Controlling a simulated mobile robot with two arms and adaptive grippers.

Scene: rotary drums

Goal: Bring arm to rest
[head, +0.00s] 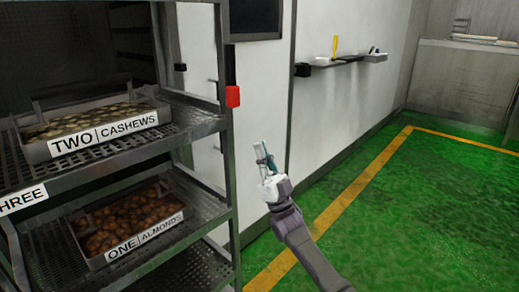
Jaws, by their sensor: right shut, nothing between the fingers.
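My right gripper (264,157) is in the middle of the head view, raised in front of the white wall and just right of the metal rack's post. Its fingers point up and are shut with nothing between them. My right arm (303,241) comes in from the bottom and is bent at the wrist. The gripper looks apart from the rack, though the exact gap is hard to tell. My left gripper is not in view.
A metal rack (228,160) at left holds a cashew tray (150,118) and an almond tray (170,232). A red block (233,96) sits on its post. A wall shelf (345,61) is behind. Green floor (420,220) at right is clear.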

